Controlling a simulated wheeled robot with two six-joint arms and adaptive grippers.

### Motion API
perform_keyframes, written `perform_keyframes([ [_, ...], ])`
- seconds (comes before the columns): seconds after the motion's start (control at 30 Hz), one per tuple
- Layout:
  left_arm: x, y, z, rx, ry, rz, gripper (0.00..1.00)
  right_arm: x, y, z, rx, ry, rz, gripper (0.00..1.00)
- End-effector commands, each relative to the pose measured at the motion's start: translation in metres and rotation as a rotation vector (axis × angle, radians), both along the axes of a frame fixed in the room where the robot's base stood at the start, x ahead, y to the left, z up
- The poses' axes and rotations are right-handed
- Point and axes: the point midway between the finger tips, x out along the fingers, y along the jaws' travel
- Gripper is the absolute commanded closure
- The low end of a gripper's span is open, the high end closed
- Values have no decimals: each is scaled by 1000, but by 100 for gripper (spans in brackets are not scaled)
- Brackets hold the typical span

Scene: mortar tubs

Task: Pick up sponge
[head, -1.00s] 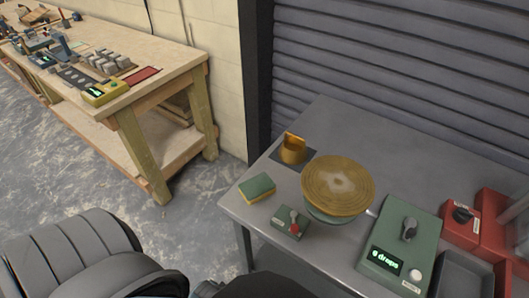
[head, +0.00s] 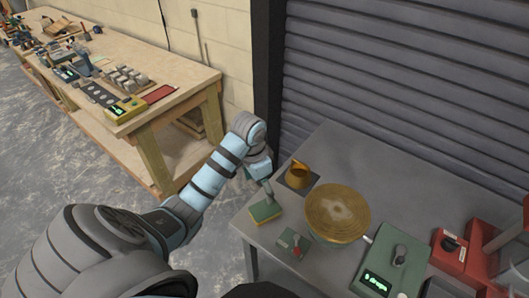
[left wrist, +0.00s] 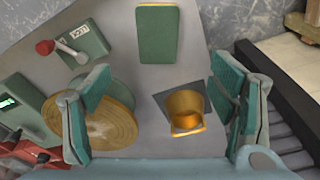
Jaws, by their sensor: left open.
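The sponge (head: 265,212), green on top with a yellow edge, lies on the grey metal table (head: 330,150) near its left edge. It also shows at the top of the left wrist view (left wrist: 157,34), beyond the fingers. My left gripper (head: 268,192) is above the sponge in the head view, partly hidden by its own wrist. In the left wrist view my left gripper (left wrist: 160,115) has its two teal fingers wide apart with nothing between them at their height. My right gripper is not in view.
A brass cup (head: 298,172) on a dark pad stands behind the sponge. A round wooden-topped turntable (head: 337,212) is to its right. A small green switch box (head: 292,243) sits in front, and a green display box (head: 392,258) and red boxes (head: 449,250) lie further right.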

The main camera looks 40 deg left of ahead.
Motion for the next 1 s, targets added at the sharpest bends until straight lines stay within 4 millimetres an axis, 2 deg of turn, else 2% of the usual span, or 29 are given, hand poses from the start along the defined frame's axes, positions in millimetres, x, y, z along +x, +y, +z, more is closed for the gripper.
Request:
perform_keyframes([
  [0.1,1,-3,-35,-2,7,1,22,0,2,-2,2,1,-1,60],
  [0.2,4,-4,-59,-2,5,3,22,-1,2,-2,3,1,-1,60],
  [0.37,6,-4,-81,-1,1,3,22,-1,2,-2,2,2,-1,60],
  [0.6,8,-6,-123,0,2,3,22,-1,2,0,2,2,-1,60],
  [0.83,9,-7,-129,2,-1,2,22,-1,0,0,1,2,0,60],
  [1.0,9,-7,-129,2,-1,2,48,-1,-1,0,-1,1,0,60],
])
